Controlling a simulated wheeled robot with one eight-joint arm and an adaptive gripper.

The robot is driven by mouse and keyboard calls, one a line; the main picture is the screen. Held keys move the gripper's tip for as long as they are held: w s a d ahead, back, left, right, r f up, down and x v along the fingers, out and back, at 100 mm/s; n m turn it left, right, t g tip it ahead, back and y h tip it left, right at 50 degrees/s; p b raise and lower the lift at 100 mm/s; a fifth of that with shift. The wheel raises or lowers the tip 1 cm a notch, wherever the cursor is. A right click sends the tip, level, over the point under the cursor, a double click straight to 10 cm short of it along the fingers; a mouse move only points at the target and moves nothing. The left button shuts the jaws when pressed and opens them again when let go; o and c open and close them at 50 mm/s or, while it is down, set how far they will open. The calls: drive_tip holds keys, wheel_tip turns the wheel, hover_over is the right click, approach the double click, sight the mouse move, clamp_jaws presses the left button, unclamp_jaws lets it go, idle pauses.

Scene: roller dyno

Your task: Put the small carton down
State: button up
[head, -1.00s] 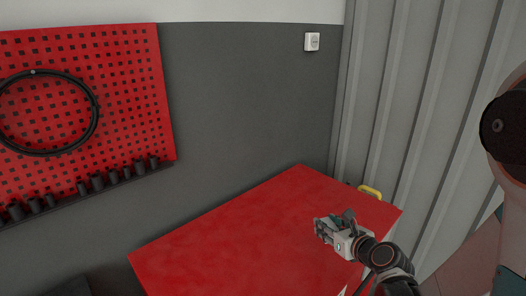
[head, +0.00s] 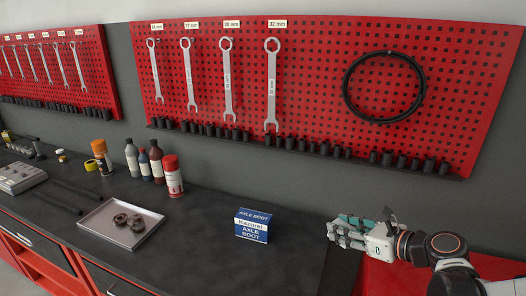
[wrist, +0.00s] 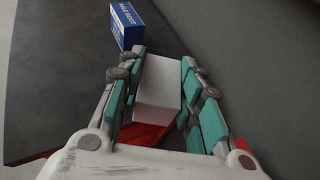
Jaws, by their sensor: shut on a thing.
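A small plain white carton (wrist: 160,84) sits between the two teal-padded fingers of my gripper (wrist: 161,80) in the wrist view, gripped along its sides. In the head view my gripper (head: 343,232) points left, near the right end of the dark workbench (head: 285,262). The fingers mostly hide the carton there. A blue and white axle boot box (head: 251,225) stands upright on the bench, left of my gripper and apart from it. It also shows in the wrist view (wrist: 127,25), beyond the left finger.
A metal tray (head: 98,228) with dark ring parts, a red-capped can (head: 172,176) and several bottles stand farther left. Bare bench lies between tray and box. A red top (head: 395,276) adjoins the bench at right. A red tool pegboard (head: 310,75) hangs behind.

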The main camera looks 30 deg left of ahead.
drive_tip(key=s+a+r+n+g+y, duration=0.1)
drive_tip(key=s+a+r+n+g, duration=0.3)
drive_tip(key=a, duration=0.3)
drive_tip(key=s+a+r+n+g, duration=0.2)
drive_tip(key=s+a+g, duration=0.1)
drive_tip(key=s+a, duration=0.3)
drive_tip(key=f+b, duration=0.2)
drive_tip(key=f, duration=0.4)
drive_tip(key=f+b, duration=0.3)
drive_tip(key=f, duration=0.4)
drive_tip(key=f+b, duration=0.3)
drive_tip(key=f, duration=0.3)
drive_tip(key=shift+w+a+f, duration=0.1)
drive_tip(key=shift+w+f, duration=0.2)
drive_tip(key=shift+f, duration=0.1)
drive_tip(key=shift+f, duration=0.1)
drive_tip(key=o, duration=1.1)
drive_tip(key=shift+r, duration=0.2)
drive_tip(key=p+v, duration=0.3)
drive_tip(key=v, duration=0.9)
drive_tip(key=shift+f, duration=0.1)
